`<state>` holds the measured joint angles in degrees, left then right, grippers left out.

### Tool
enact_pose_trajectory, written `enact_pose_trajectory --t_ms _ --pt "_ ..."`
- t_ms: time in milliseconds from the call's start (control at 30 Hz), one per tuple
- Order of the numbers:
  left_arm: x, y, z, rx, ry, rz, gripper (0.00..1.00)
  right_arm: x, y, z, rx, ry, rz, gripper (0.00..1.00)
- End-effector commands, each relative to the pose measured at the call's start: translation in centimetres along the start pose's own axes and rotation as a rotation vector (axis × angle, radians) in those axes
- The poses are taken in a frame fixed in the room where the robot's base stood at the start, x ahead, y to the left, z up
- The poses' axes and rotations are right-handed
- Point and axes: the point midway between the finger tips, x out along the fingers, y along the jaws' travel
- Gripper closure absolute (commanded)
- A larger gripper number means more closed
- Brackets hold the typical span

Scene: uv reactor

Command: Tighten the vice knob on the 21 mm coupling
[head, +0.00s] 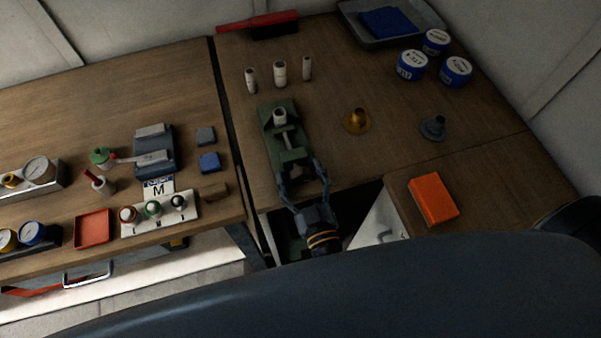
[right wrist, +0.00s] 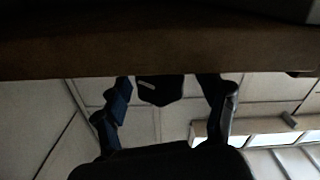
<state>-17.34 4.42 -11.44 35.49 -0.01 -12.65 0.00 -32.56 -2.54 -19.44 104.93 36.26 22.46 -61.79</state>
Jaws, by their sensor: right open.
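The green vice (head: 286,152) lies on the right-hand wooden table, its near end by the front edge. A pale metal coupling (head: 279,117) stands upright at its far end. Its size cannot be read. My right gripper (head: 303,183) is open at the table's front edge, its two fingers spread at the near end of the vice. The vice knob is hard to make out there in the head view. In the right wrist view, a dark blunt shape (right wrist: 160,90), perhaps the knob, shows between the open fingers; contact cannot be told. My left gripper is not in view.
Several pale cylinders (head: 280,73) stand behind the vice. A brass flanged part (head: 357,121) and a grey one (head: 433,128) stand to its right. An orange box (head: 433,199) lies at the right front. The wooden table edge (right wrist: 160,50) crosses above the fingers in the wrist view.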

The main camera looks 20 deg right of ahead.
Motion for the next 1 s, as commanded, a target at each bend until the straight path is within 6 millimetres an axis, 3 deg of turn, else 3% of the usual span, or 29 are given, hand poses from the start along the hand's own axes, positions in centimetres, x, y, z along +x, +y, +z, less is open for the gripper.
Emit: enact_pose_trajectory --t_ms 33,300,667,1000 --pt "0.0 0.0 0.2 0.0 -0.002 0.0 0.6 0.0 0.0 0.0 0.0 0.0 0.0 0.29" --pt "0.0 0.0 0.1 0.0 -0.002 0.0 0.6 0.0 0.0 0.0 0.0 0.0 0.0 0.84" --pt "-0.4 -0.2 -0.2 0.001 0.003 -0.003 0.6 0.0 0.0 -0.1 0.054 0.0 -0.001 0.84" --pt "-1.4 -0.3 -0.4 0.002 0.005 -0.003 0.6 0.0 0.0 -0.2 0.284 0.001 -0.001 0.84"
